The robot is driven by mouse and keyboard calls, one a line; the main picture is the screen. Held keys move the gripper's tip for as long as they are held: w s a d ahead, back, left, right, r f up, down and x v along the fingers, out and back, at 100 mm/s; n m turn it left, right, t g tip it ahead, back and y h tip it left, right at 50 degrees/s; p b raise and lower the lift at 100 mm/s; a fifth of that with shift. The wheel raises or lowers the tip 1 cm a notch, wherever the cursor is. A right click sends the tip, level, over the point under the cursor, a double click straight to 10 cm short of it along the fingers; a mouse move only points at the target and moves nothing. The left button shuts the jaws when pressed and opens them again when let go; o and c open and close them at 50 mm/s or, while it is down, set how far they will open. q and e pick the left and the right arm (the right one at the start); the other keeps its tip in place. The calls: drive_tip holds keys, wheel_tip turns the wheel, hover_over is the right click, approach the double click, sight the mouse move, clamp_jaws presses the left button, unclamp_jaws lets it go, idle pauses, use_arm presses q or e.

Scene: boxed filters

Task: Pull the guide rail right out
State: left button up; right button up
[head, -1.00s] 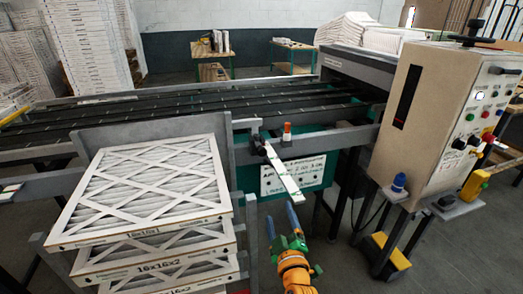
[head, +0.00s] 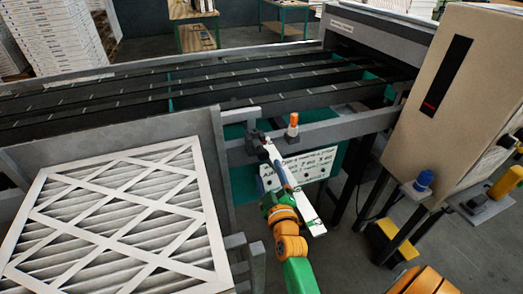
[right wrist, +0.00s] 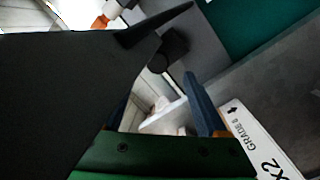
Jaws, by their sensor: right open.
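The guide rail (head: 313,217) is a long white bar in the head view. It slants from a dark clamp (head: 256,141) on the conveyor's side frame down toward the right. My right gripper (head: 279,172) is at its upper part, near the clamp, and covers some of it. In the right wrist view the blue fingers (right wrist: 160,110) stand apart with a pale strip, apparently the rail, between them. I cannot tell whether they touch it. A large dark shape hides the left of that view. My left gripper is not in view.
A stack of pleated filters (head: 120,215) stands left of the rail, its printed edge close in the right wrist view (right wrist: 262,150). An orange-topped post (head: 293,122) rises from the side frame beside the clamp. A beige control cabinet (head: 470,100) stands at right.

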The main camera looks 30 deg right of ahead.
sight(264, 158)
drive_tip(key=b+x, duration=0.3)
drive_tip(key=x, duration=0.2)
drive_tip(key=shift+w+d+b, duration=0.1)
drive_tip(key=shift+w+b, duration=0.1)
drive_tip(key=shift+b, duration=0.1)
drive_tip(key=shift+w+d+r, duration=0.1)
drive_tip(key=shift+w+d, duration=0.05)
drive_tip(key=shift+w, duration=0.3)
drive_tip(key=shift+s+r, duration=0.1)
clamp_jaws()
idle(0.7)
